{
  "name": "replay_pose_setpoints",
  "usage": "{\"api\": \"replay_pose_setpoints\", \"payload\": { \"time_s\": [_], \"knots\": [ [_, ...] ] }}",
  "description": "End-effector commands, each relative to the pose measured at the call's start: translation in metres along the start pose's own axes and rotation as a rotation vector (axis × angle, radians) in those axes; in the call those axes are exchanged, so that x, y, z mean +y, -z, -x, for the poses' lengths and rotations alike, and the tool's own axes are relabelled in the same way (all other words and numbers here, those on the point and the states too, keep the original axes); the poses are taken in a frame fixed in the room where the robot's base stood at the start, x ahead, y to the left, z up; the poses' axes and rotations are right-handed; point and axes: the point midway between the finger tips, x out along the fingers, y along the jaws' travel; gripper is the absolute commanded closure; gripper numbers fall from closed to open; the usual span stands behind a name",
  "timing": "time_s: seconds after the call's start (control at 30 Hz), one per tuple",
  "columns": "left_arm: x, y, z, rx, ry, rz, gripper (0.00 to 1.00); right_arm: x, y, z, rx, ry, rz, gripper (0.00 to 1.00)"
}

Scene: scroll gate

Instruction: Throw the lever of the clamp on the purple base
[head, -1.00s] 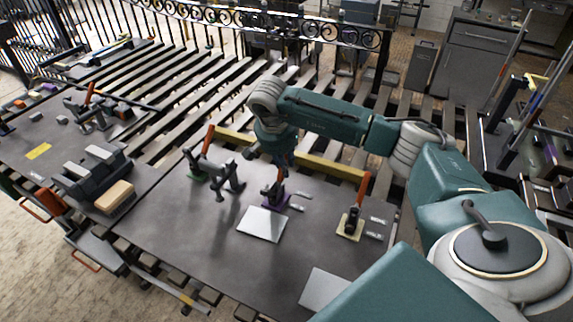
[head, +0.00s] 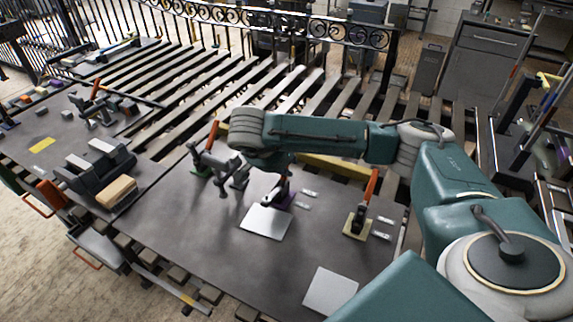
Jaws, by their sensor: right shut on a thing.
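The clamp on the purple base (head: 286,201) stands on the dark table, behind a pale square plate. My right arm reaches in from the right, with its wrist over this clamp. My right gripper (head: 282,177) is shut at the clamp, on its lever. The wrist and fingers hide the lever and most of the grip, so the lever's angle cannot be told. My left gripper is not in view.
A clamp with an upright orange lever (head: 371,186) stands on a tan base (head: 356,229) to the right. Another orange lever (head: 213,134) and grey fixture (head: 217,167) stand left, by a green base. A pale plate (head: 330,291) lies near the front. The front-left table is clear.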

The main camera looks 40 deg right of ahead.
Motion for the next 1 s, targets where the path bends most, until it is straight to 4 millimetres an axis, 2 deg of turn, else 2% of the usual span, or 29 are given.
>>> {"api": "replay_pose_setpoints", "payload": {
  "time_s": [0.07,0.1,0.2,0.57,0.67,0.93,1.0],
  "knots": [
    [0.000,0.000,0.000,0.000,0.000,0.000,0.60,-0.001,0.001,0.001,0.002,0.002,-0.004,1.00],
    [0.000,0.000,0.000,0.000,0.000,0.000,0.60,-0.001,0.001,0.001,0.002,0.002,-0.004,0.76],
    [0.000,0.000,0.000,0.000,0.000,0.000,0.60,-0.001,0.001,0.001,0.001,0.002,-0.003,0.58],
    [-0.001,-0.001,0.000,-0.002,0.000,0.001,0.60,-0.001,0.001,0.004,0.000,0.002,-0.001,0.58],
    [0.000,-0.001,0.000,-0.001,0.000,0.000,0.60,-0.002,0.001,0.016,0.001,0.005,0.000,0.58],
    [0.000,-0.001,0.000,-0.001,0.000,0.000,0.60,-0.002,0.003,0.078,0.005,0.009,-0.001,0.58],
    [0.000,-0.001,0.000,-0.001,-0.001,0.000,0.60,-0.003,0.003,0.086,0.005,0.008,-0.002,0.58]
  ]
}}
